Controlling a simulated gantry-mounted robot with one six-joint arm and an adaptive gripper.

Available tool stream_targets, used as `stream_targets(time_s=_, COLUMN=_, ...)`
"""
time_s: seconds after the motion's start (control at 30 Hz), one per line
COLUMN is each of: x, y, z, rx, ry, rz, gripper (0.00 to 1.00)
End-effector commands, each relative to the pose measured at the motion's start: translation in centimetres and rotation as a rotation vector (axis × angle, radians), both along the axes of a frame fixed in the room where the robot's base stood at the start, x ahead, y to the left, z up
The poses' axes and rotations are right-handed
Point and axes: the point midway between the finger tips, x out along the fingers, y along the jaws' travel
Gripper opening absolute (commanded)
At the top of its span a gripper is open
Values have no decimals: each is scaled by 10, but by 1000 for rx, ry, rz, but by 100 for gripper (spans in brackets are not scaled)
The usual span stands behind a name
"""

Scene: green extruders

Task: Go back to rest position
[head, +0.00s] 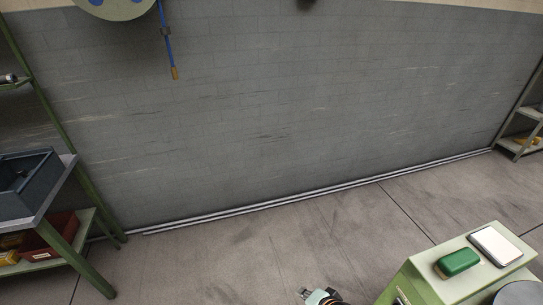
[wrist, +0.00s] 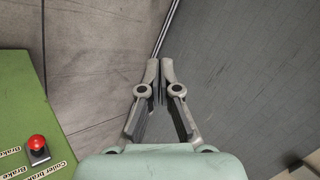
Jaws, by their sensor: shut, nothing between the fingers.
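My gripper (wrist: 161,85) is in the middle of the wrist view, with its grey fingers shut and nothing between them. Beyond the fingertips are the floor, the wall and the rail along the wall's foot. In the head view my gripper (head: 306,294) shows only in part at the bottom edge, above the floor and left of the green machine (head: 425,282). The rest of my arm is out of that picture.
The green machine, with a green box (head: 458,262) and a white pad (head: 495,246) on top, stands at the lower right. In the wrist view a green panel (wrist: 25,100) carries a red button (wrist: 36,142). A shelf (head: 62,225) stands left. The middle floor is clear.

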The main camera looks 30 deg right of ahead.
Motion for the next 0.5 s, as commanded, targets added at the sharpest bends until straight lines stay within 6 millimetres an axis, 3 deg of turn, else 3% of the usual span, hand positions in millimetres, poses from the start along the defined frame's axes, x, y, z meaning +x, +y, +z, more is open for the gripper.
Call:
stream_targets(time_s=0.03, x=12, y=39, z=28, rx=-151, ry=-33, rz=136, gripper=0)
stream_targets(time_s=0.2, x=14, y=136, z=109, rx=-587, ry=-146, rz=458, gripper=0)
stream_targets(time_s=0.4, x=-19, y=217, z=188, rx=-962, ry=-295, rz=674, gripper=0)
stream_targets(time_s=0.47, x=-35, y=236, z=210, rx=-1061, ry=-342, rz=718, gripper=0)
stream_targets(time_s=0.5, x=-31, y=230, z=239, rx=-1052, ry=-327, rz=709, gripper=0)
